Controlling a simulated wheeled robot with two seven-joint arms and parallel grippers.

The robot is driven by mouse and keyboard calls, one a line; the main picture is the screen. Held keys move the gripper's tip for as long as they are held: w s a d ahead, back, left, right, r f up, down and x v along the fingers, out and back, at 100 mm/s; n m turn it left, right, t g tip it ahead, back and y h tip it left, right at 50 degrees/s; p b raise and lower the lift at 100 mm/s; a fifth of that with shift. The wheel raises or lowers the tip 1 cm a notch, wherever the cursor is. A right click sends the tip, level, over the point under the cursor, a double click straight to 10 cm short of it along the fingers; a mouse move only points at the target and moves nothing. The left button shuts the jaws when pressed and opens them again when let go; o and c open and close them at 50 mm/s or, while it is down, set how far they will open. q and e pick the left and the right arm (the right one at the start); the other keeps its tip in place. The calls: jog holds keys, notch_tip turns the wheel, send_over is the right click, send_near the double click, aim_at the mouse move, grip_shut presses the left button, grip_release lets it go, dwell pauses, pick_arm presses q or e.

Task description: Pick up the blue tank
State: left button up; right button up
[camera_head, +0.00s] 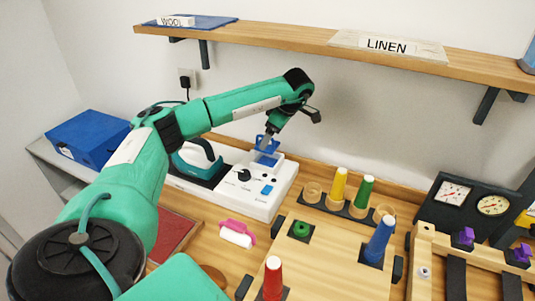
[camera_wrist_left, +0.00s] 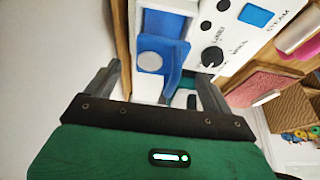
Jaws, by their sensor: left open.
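The blue tank (camera_head: 268,160) sits at the back right end of the white steam station (camera_head: 262,208). In the left wrist view the blue tank (camera_wrist_left: 172,50) shows a round silver cap and lies ahead of my jaws, roughly between them. My left gripper (camera_head: 266,141) is just above the tank, pointing down. Its two fingers stand apart in the left wrist view (camera_wrist_left: 160,85), with nothing clearly gripped. I cannot tell whether a finger touches the tank. My right gripper is not in view.
A green iron (camera_head: 196,160) rests left of the tank. Yellow (camera_head: 339,184), green (camera_head: 363,191), blue (camera_head: 379,238) and red (camera_head: 272,277) cones stand to the right. A wooden shelf (camera_head: 290,37) runs along the wall above.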

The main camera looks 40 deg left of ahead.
aim_at(267, 150)
pick_arm(q)
jog(key=shift+s+a+f+p, duration=0.1)
jog(key=shift+a+f+p, duration=0.05)
jog(key=shift+f+p, duration=0.35)
jog(key=p+x, duration=0.1)
jog(key=x, duration=0.3)
jog(key=shift+f, duration=0.2)
jog(key=c, duration=1.2)
